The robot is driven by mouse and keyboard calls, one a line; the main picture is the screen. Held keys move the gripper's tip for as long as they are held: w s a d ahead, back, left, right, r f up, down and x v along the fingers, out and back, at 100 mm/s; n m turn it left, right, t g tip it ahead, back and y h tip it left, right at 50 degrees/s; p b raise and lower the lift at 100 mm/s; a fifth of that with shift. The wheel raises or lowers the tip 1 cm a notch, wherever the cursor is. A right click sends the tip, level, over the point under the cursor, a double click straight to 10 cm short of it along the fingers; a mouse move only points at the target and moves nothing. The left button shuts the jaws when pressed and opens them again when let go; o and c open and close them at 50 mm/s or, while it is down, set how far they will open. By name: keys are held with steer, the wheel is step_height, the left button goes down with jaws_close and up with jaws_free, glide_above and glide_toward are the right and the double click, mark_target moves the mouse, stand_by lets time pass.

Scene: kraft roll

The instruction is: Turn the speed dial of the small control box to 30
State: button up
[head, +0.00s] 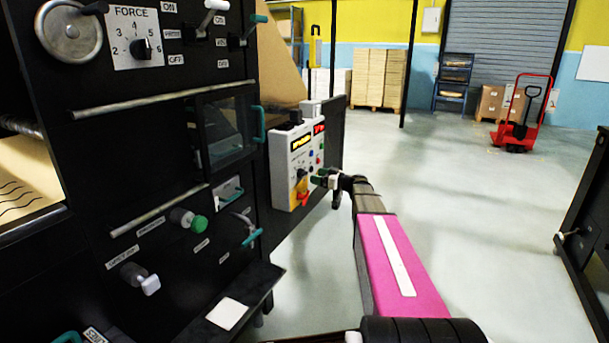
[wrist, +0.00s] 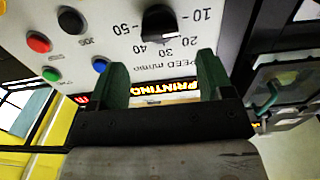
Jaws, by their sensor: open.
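The small control box (head: 288,160) is pale, with an orange-lit display. It fills the top of the wrist view upside down. Its speed dial (wrist: 160,22) is a black knob beside a printed scale with 10, 20, 30, 40 and 50; I cannot read for certain which number it points at. My gripper (wrist: 161,62) is open, its two green fingers apart and nothing between them. The fingertips are just short of the dial, over the speed lettering and scale. In the head view my gripper (head: 324,178) is close to the box's front face.
Red, blue, black and green buttons sit beside the dial, including a red one (wrist: 39,42). The dark machine with a FORCE dial (head: 140,47) stands at the left. A red pallet truck (head: 522,115) is far back.

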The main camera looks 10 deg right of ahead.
mark_target(306, 173)
steer(key=x, duration=0.7)
steer(key=c, duration=0.9)
